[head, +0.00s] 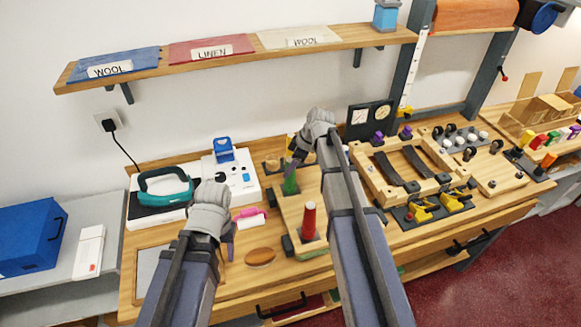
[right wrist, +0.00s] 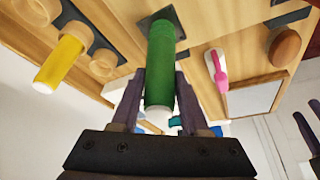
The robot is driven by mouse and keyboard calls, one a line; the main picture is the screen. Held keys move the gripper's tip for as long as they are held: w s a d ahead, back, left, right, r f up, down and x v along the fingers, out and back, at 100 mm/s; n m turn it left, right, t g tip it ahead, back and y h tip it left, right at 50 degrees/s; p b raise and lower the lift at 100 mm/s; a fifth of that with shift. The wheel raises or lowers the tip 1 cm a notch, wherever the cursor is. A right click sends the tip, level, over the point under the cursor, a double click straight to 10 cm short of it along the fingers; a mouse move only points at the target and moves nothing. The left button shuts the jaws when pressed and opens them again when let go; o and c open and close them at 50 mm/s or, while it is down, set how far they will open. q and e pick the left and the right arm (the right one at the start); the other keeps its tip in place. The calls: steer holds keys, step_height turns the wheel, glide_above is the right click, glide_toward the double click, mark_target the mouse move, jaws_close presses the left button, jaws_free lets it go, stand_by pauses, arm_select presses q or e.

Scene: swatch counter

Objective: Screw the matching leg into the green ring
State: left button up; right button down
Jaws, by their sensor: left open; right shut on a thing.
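My right gripper (head: 294,163) is shut on the green leg (head: 291,185), which stands roughly upright over the wooden board (head: 289,211). In the right wrist view the green leg (right wrist: 160,62) sits between the two purple fingers (right wrist: 158,105), its white tip towards the camera. Its far end is at a dark square (right wrist: 181,30) on the board; I cannot tell whether it is seated in a ring, and no green ring shows clearly. A red leg (head: 308,221) stands on the same board. My left gripper (head: 230,240) is open and empty, left of the board.
A brown oval (head: 260,257) and a pink-handled tool (head: 249,214) lie left of the board. A wooden frame with clamps (head: 405,170) crowds the right.

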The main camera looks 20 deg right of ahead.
steer(key=shift+s+a+m+h, duration=0.15)
steer(key=shift+m+h, duration=0.15)
steer(key=shift+m, duration=0.5)
steer(key=m+t, duration=0.1)
steer(key=m, duration=0.1)
steer(key=m+h, duration=0.1)
steer(key=m, duration=0.2)
steer(key=shift+t, duration=0.4)
steer(key=m+h, duration=0.2)
steer(key=m, duration=0.2)
steer(key=shift+m, duration=0.3)
steer(key=m+h, duration=0.1)
steer(key=m, duration=0.2)
steer(key=shift+m+h, duration=0.3)
steer(key=c, duration=0.6)
jaws_free()
steer(key=shift+c, duration=0.2)
